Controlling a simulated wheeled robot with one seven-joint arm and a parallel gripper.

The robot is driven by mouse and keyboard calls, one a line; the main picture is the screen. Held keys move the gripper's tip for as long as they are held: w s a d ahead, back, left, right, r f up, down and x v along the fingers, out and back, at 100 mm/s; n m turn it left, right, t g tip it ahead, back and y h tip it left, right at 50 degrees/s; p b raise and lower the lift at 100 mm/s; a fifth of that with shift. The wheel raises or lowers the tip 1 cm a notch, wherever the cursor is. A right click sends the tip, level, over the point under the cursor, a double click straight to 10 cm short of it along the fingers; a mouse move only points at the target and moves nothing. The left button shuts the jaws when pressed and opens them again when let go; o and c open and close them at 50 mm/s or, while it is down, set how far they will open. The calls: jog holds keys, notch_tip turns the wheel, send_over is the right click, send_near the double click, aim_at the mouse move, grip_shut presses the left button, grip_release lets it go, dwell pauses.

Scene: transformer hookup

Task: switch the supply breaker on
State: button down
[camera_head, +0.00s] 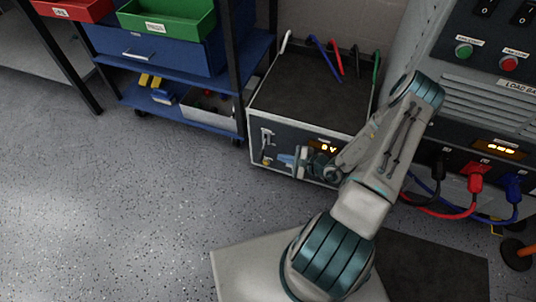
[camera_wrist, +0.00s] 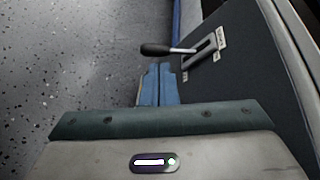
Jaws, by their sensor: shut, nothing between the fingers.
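The supply breaker is a lever with a black grip (camera_wrist: 157,50) on a metal shank, sticking out from a slotted plate (camera_wrist: 203,50) on a dark panel. Small labels sit at both ends of the slot, too small to read. In the head view the breaker plate (camera_head: 267,137) is at the left of the cabinet's front. My gripper (camera_wrist: 160,68) has its blue fingers together, with nothing between them. The fingertips are close beside the lever in the wrist view; I cannot tell whether they touch. In the head view my gripper (camera_head: 284,160) is just right of and below the plate.
The cabinet (camera_head: 310,90) has a dark top with several coloured leads at its back. Its display (camera_head: 327,147) glows orange. A load bank (camera_head: 480,120) with plugged cables stands at the right. A blue shelf (camera_head: 180,75) stands at the left.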

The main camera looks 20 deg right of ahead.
aim_at(263, 149)
jog(key=shift+s+d+f+m+t+h, duration=0.15)
jog(key=shift+d+f+m+t+h, duration=0.2)
jog(key=shift+f+m, duration=0.35)
jog(key=shift+s+d+f+m+t+h, duration=0.1)
jog(key=shift+d+f+m+t+h, duration=0.1)
jog(key=shift+f+m+h, duration=0.45)
jog(key=shift+a+f+n, duration=0.1)
jog(key=shift+f+n, duration=0.15)
jog(key=shift+f, duration=0.05)
jog(key=b+x, duration=0.3)
jog(key=x, duration=0.6)
jog(key=shift+w+a, duration=0.3)
jog(key=shift+a, duration=0.05)
jog(key=shift+r+y, duration=0.15)
jog(key=shift+y, duration=0.15)
jog(key=shift+s+a+r+g+p, duration=0.1)
jog(key=shift+s+g+p, duration=0.05)
jog(key=shift+g+p, duration=0.15)
